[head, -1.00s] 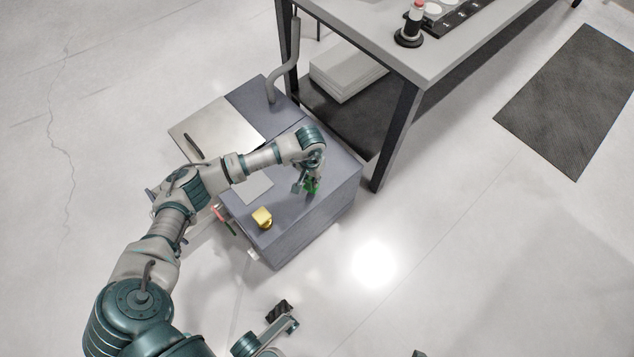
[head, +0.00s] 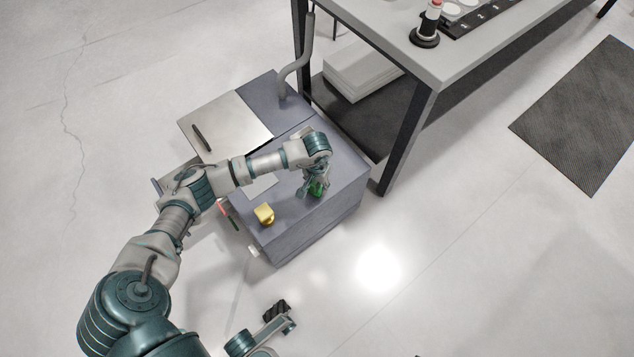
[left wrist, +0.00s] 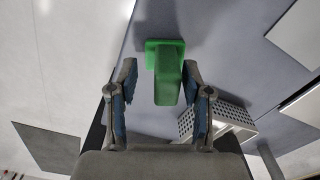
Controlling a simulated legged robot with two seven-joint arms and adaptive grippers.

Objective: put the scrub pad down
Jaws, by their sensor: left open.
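The green scrub pad (left wrist: 167,75) has a flat base and a raised block-like grip. It is on or just above the grey-blue top of the low cabinet (head: 290,222); contact is not clear. In the head view the pad (head: 318,189) is partly hidden by my left gripper (head: 311,190). In the left wrist view my left gripper (left wrist: 160,70) is open, with one finger on each side of the pad's grip and visible gaps. A grey arm part with a black piece shows at the head view's bottom edge; I cannot tell the right jaws' state.
A yellow block (head: 264,214) sits near the cabinet's front edge. A perforated metal box (left wrist: 215,118) is close to the right finger in the wrist view. A table (head: 440,75) with dark legs stands behind right. A grey hose (head: 297,70) rises at the back.

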